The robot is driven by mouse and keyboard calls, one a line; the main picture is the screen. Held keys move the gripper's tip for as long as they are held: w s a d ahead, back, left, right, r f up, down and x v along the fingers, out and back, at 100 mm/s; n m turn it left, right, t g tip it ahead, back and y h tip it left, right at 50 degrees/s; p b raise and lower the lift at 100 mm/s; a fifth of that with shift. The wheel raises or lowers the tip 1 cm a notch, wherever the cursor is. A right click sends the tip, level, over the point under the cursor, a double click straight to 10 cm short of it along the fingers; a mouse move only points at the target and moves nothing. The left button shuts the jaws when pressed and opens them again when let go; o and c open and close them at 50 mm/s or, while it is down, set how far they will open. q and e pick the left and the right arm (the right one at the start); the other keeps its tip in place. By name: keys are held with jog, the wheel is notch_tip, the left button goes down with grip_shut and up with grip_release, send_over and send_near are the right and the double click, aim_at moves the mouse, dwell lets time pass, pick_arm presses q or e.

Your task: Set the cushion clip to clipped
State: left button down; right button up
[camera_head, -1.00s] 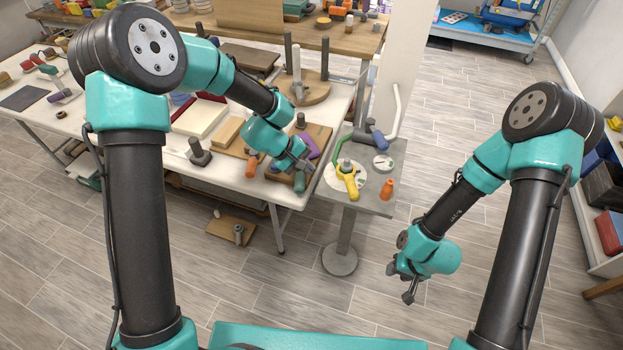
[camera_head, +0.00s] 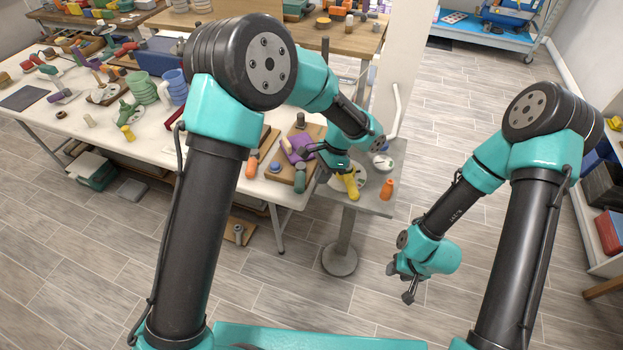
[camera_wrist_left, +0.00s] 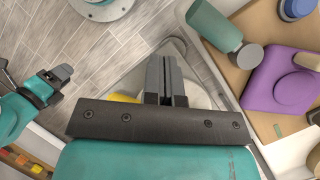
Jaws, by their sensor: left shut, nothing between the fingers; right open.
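No part is plainly marked as the cushion clip. A purple piece (camera_head: 291,143) lies on a wooden board near the bench's right end. In the left wrist view the purple piece (camera_wrist_left: 275,82) is at the right, with a small rounded purple part and a beige knob; whether it is the clip I cannot tell. My right gripper (camera_head: 398,283) is open and empty over the floor.
A green bottle-like piece (camera_head: 300,176) and an orange piece (camera_head: 252,163) stand near the bench's front edge. Open floor lies in front.

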aim_at(300, 178)
pick_arm(q)
jog(key=shift+w+d+r+m+t+y, duration=0.7)
jog(key=shift+r+m+t+y, duration=0.1)
jog(key=shift+m+y, duration=0.3)
jog(key=shift+w+d+r+m+t+y, duration=0.6)
jog(key=shift+d+r+m+t+y, duration=0.15)
jog(key=shift+m+y, duration=0.3)
jog(key=shift+a, duration=0.1)
jog(key=x, duration=1)
jog(key=shift+s, duration=0.1)
